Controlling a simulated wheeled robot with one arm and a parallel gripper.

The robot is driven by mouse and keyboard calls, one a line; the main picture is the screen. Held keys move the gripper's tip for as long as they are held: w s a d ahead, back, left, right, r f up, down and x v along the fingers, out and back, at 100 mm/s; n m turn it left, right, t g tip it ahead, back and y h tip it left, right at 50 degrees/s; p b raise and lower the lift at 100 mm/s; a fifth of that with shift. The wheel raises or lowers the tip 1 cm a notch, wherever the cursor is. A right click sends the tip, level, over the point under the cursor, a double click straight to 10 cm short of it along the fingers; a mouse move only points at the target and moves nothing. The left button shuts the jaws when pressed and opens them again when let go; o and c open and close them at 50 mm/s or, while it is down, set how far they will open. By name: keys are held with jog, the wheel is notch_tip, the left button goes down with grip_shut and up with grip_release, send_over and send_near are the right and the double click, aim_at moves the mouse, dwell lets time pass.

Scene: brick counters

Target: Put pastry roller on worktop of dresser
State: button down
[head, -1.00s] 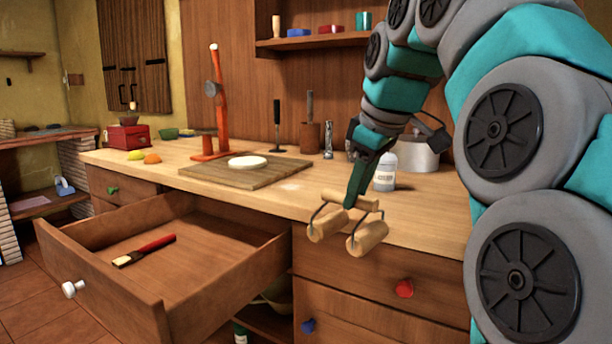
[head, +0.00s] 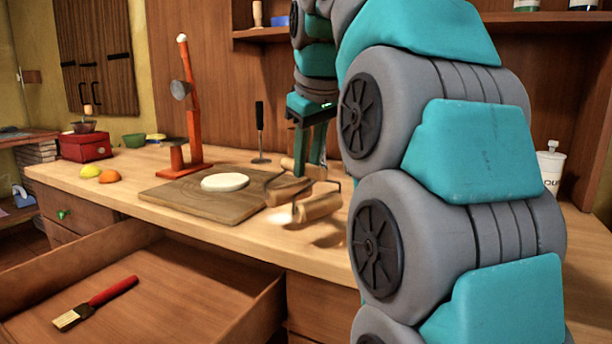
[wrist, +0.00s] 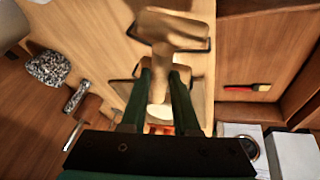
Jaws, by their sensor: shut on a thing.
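The pastry roller (head: 318,208) is a wooden tool with two cylinders on dark wire frames and a short grip. It also shows in the wrist view (wrist: 165,28). My gripper (head: 312,164) is shut on the roller's grip, with its green fingers (wrist: 164,78) on either side. The roller hangs over the dresser's light wooden worktop (head: 235,232), by the right corner of the cutting board. A shadow lies below it; I cannot tell if any part touches. My arm hides the worktop to the right.
The cutting board (head: 170,196) holds a white dough disc (head: 225,182). An orange stand (head: 192,110) is behind it. An open drawer (head: 190,290) with a red-handled brush (head: 97,303) juts out below. Bare worktop runs along the front edge.

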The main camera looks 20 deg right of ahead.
jog(key=shift+w+d+f+p, duration=0.1)
jog(key=shift+w+d+f, duration=0.55)
jog(key=shift+d, duration=0.3)
jog(key=shift+w+d+f+p, duration=0.1)
jog(key=shift+w+d+f, duration=0.45)
jog(key=shift+d+f, duration=0.3)
jog(key=shift+w+d+f+p, duration=0.1)
jog(key=shift+w+d+f, duration=0.5)
jog(key=shift+d, duration=0.4)
jog(key=shift+f+b, duration=0.3)
jog(key=shift+f, duration=0.45)
jog(key=c, duration=0.7)
grip_release()
jog(key=shift+f, duration=0.1)
jog(key=shift+o, duration=0.2)
